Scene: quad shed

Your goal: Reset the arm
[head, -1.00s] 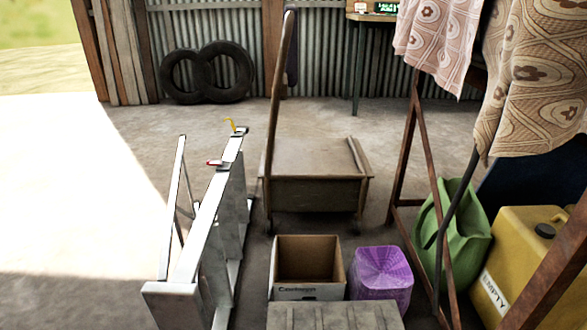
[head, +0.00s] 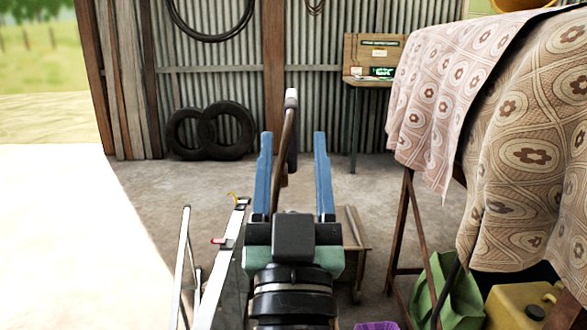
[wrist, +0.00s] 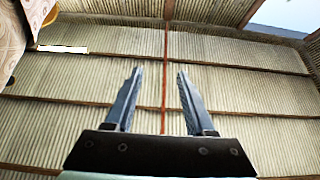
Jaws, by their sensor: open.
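My gripper (head: 293,160) is raised in front of the head camera, with its two blue fingers wide apart and pointing up and away. In the wrist view my gripper (wrist: 155,85) is open and empty, against corrugated metal sheeting. My wrist hides much of the wooden cart (head: 352,240).
A metal stand (head: 215,265) is close on the left. Tyres (head: 210,132) lean on the back wall. Concrete floor is clear at left.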

